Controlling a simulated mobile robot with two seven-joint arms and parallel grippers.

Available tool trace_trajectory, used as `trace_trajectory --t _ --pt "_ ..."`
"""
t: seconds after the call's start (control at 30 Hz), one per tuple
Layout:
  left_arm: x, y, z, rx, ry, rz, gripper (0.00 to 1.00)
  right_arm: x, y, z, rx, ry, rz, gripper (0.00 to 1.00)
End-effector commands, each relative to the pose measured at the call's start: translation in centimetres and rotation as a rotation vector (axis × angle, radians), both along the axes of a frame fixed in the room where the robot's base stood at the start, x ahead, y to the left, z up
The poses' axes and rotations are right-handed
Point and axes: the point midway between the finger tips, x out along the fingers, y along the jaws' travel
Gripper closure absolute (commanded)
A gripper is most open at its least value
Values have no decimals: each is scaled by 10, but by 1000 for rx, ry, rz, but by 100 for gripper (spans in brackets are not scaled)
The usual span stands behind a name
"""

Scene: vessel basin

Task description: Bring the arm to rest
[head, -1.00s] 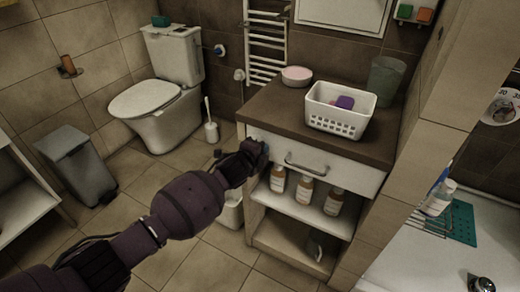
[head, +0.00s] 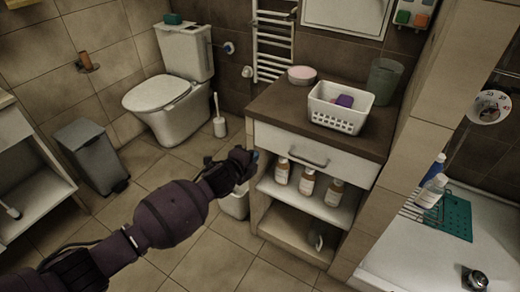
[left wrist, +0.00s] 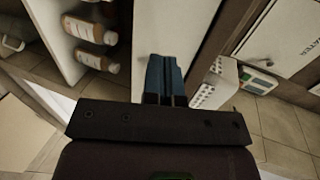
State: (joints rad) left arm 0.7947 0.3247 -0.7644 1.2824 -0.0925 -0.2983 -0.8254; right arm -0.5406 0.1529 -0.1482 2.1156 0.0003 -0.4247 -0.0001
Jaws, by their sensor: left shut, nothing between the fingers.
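My left gripper (head: 252,157) reaches in from the left in the head view, in front of the left side of the white vanity cabinet (head: 300,146). In the left wrist view its blue fingers (left wrist: 163,78) are together with nothing between them. The drawer front with its grey handle shows clear of the gripper in the head view. My right gripper is not in view.
A white basket (head: 338,118) with a purple item, a pink-topped bowl (head: 302,75) and a green cup (head: 385,80) stand on the counter. Several bottles (head: 307,181) stand on the shelf below. A white bin (head: 236,205) stands beside the cabinet. The toilet (head: 178,100) is further back.

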Motion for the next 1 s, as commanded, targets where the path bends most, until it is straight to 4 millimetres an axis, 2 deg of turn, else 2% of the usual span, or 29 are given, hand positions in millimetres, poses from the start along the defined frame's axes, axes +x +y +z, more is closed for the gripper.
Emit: trace_trajectory --t 0.03,0.3,0.57,0.77,0.87,1.0 --pt "-6 5 9 0 -6 0 100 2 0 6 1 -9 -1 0" --pt "-29 19 13 -1 0 0 100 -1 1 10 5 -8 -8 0" --pt "-32 21 11 -7 6 3 100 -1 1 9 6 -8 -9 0" --pt "-33 20 13 -107 75 41 100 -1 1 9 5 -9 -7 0" --pt "-34 14 31 -212 113 60 100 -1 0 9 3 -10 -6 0" --pt "-36 8 68 -403 165 95 100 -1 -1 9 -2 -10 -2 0"
